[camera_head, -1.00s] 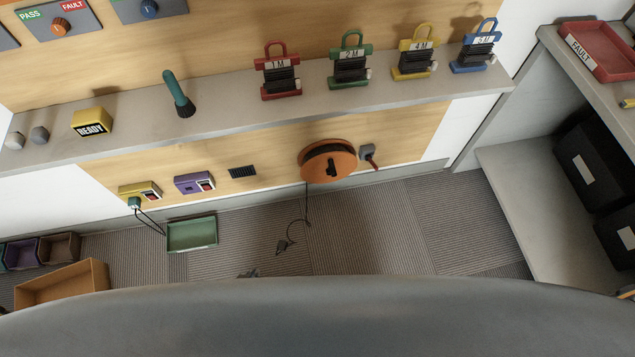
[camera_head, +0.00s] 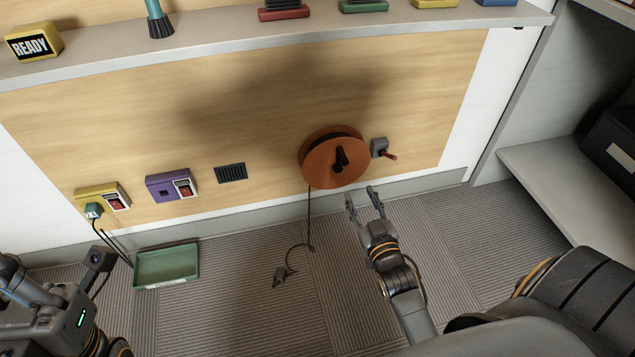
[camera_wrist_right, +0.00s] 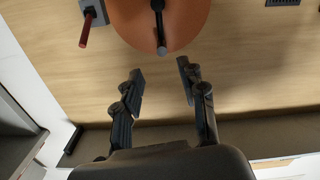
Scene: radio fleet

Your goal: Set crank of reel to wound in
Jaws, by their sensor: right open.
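The orange reel (camera_head: 328,163) is mounted low on the wooden wall panel, with a black crank (camera_head: 340,158) on its face. A dark cable hangs from the reel to a plug (camera_head: 280,277) on the floor. My right gripper (camera_head: 364,195) is open and empty, just below and right of the reel. In the right wrist view the reel (camera_wrist_right: 187,22) and its black crank (camera_wrist_right: 158,22) are at the top, beyond the open fingers (camera_wrist_right: 160,75). The gripper appears apart from the crank. At the lower left, part of my left arm shows; its fingertips are not clear.
A grey switch box (camera_head: 379,147) with a red lever (camera_head: 390,156) sits right beside the reel. A vent (camera_head: 231,173), a purple box (camera_head: 160,189) and a yellow box (camera_head: 88,198) are to the left. A green tray (camera_head: 165,266) lies on the floor. A grey shelf (camera_head: 270,30) runs above.

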